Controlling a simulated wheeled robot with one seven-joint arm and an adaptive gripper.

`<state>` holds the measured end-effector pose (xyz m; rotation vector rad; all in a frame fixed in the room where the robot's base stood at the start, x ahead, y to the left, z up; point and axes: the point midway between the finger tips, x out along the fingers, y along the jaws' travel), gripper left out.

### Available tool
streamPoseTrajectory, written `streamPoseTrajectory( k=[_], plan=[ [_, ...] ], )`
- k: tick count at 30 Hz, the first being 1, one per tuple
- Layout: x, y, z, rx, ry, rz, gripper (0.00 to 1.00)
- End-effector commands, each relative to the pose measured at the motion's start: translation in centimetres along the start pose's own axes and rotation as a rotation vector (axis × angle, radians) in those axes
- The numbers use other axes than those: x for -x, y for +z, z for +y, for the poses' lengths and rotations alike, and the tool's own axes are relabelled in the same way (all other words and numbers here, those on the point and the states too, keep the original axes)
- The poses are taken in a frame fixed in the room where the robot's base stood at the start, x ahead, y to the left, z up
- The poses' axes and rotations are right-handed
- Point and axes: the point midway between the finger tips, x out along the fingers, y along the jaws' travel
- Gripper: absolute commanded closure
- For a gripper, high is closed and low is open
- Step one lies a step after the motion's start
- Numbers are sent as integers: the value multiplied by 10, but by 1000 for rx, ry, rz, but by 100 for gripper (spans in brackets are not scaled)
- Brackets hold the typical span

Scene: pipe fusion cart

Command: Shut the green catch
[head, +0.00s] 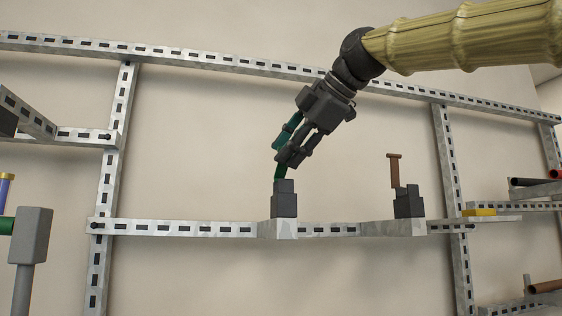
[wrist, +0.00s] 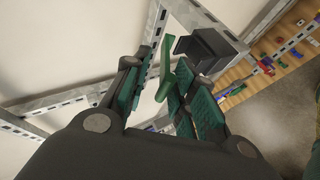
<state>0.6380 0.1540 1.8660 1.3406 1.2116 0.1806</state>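The green catch (head: 280,172) is a short green lever standing up from a dark block (head: 284,200) on the middle rail, tilted slightly. In the wrist view the green catch (wrist: 166,68) shows as a bright green bar between the fingers, with the dark block (wrist: 208,48) beyond it. My gripper (head: 284,150) points down and left, its fingertips at the upper end of the catch. In the wrist view my gripper (wrist: 160,88) has its green-padded fingers apart, with a gap around the bar. Contact with the catch cannot be told.
A second dark block (head: 408,204) with a red-brown T-shaped handle (head: 394,170) stands to the right on the same rail. A yellow piece (head: 479,212) lies farther right. A grey post head (head: 31,236) stands at the left. The wall behind the slotted metal frame is bare.

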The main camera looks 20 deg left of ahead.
Motion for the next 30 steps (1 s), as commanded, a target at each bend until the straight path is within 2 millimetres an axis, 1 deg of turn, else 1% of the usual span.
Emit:
streamPoseTrajectory(
  k=[1, 6, 9, 12, 18, 30],
  plan=[
    [12, 0, 1, 0, 4, 0, 73],
    [41, 0, 0, 0, 3, 0, 73],
    [55, 0, 0, 0, 2, 0, 73],
    [65, 0, 0, 0, 2, 0, 73],
    [75, 0, 0, 1, 0, 0, 73],
    [75, 0, 0, 1, 0, 0, 73]
  ],
)
